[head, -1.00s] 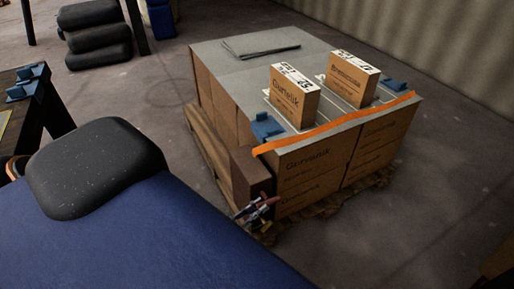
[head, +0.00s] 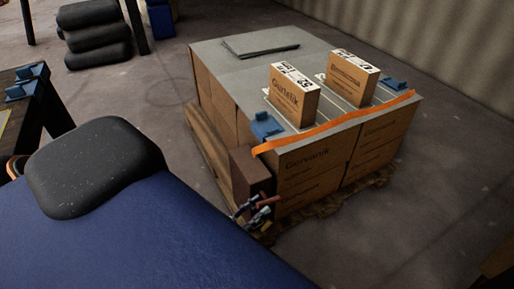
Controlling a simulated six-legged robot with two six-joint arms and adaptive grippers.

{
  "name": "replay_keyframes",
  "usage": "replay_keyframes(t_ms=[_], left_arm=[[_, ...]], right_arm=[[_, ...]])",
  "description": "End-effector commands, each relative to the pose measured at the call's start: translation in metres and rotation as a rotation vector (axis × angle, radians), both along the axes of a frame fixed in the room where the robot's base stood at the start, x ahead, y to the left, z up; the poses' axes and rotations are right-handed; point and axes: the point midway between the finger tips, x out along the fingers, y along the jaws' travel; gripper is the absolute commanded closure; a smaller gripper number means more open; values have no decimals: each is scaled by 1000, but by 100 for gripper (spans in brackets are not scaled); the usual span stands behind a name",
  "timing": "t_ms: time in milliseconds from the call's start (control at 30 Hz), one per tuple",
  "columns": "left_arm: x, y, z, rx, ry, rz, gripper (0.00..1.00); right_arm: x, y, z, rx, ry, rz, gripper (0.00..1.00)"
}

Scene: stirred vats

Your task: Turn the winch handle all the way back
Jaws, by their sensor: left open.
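The winch is a brown block (head: 250,178) at the near left corner of the box stack, with an orange strap (head: 335,126) leading off its top. A small reddish piece that looks like the winch handle (head: 270,200) sticks out low on its right side. My left gripper (head: 252,211) is at the foot of the block, close to the handle, with its fingers apart. Whether a finger touches the handle I cannot tell. Part of the gripper is hidden behind a blue surface in front. My right gripper is not in view.
Stacked cartons (head: 310,180) stand on a wooden pallet (head: 205,145). Two small cartons (head: 294,98) and blue brackets (head: 266,126) sit on the grey top. A dark table (head: 48,115) is at the left. The floor right of the pallet is clear.

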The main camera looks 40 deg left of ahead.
Motion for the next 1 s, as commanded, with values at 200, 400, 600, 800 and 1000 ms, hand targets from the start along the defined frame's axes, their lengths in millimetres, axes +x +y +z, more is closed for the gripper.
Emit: replay_keyframes(t_ms=[200, 400, 600, 800, 1000], left_arm=[[-9, 3, -4, 1, 3, 0, 59], [-38, 11, -16, 2, 2, 0, 59], [-55, 17, -23, 3, 1, -1, 59], [-63, 19, -26, 2, 0, 0, 59], [-67, 20, -26, 0, 0, 0, 59]], right_arm=[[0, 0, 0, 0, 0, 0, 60], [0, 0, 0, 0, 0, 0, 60], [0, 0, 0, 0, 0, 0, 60], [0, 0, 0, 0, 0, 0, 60], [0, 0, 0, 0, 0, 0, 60]])
